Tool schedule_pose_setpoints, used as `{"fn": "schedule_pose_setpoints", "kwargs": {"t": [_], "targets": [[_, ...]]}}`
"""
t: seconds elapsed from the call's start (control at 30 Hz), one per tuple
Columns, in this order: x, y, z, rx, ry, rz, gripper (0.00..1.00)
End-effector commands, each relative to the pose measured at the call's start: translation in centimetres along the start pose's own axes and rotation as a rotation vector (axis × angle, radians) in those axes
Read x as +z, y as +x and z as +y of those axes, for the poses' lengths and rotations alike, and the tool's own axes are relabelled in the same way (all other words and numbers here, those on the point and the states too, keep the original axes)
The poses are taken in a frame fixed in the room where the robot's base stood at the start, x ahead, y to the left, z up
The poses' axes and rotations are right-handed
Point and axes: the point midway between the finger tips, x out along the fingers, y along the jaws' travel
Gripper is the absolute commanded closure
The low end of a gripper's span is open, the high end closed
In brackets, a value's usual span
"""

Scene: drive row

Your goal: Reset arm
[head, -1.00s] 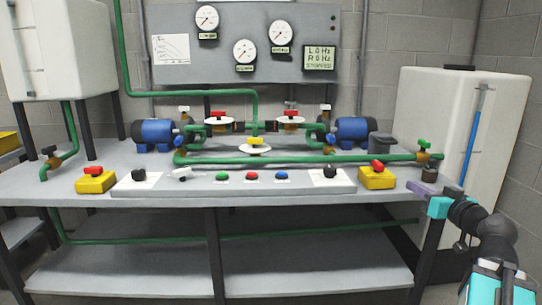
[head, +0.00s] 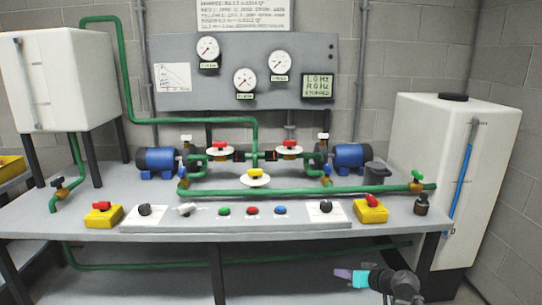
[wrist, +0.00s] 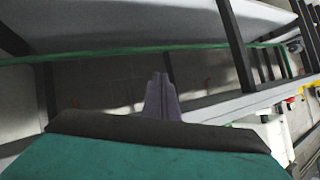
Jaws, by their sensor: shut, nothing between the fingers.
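My gripper (head: 343,273) shows at the lower right of the head view, in front of the bench and below its top edge. Its purple fingers are shut with nothing between them, and they point left. In the wrist view the closed fingers (wrist: 161,98) stand at the middle, above the teal gripper body. My gripper is apart from the bench and touches nothing that I can see.
The grey bench (head: 80,222) carries green pipes, two blue pumps (head: 350,156), valves, yellow boxes (head: 371,210) and a button panel (head: 238,222). A white tank (head: 450,150) stands on the right, another (head: 60,80) at upper left. A gauge board (head: 220,75) hangs behind.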

Motion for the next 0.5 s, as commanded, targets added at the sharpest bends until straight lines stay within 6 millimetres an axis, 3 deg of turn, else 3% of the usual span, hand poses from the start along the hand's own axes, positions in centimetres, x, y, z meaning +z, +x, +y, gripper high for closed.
{"fn": "schedule_pose_setpoints", "kwargs": {"t": [0.3,0.5], "targets": [[7.5,2.7,-4.4,-0.045,0.035,-0.217,1.00],[12.9,3.3,-6.9,-0.062,0.057,-0.359,1.00]]}}
